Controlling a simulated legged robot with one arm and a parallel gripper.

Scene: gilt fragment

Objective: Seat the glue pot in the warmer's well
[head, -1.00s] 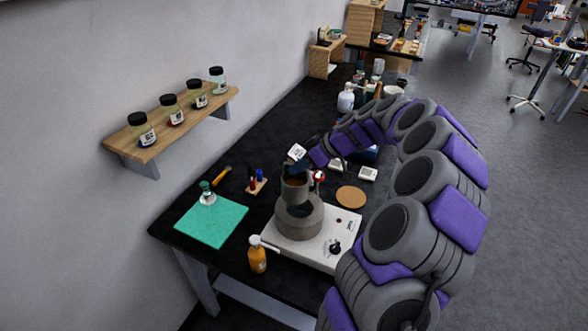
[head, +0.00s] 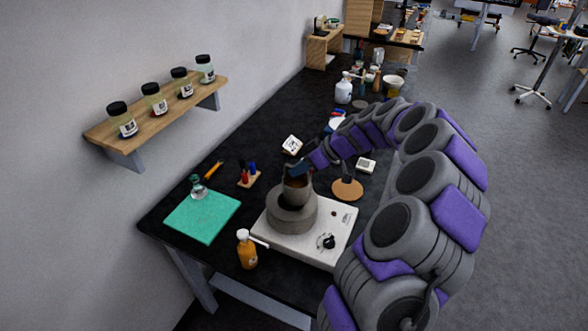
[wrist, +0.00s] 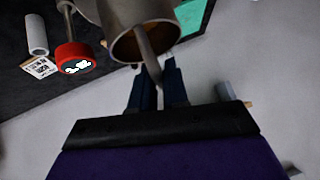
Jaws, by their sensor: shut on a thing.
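The glue pot (head: 297,190), a grey cup with a brown inside, is upright at the mouth of the warmer's well (head: 291,214). The well is a thick grey ring on the white warmer (head: 327,241). My gripper (head: 301,169) reaches the pot from behind and right. In the wrist view my gripper (wrist: 158,88) is shut on the pot's thin handle, and the pot (wrist: 140,14) extends beyond the fingertips. The pot's base is hidden by the ring's rim, so I cannot tell whether it rests on the bottom.
An orange bottle (head: 246,250) stands at the warmer's front left. A green mat (head: 203,217) with a small glass bottle lies left. A small rack (head: 248,179) and a cork disc (head: 348,190) are nearby. A red-ended thing (wrist: 75,55) shows near the pot in the wrist view.

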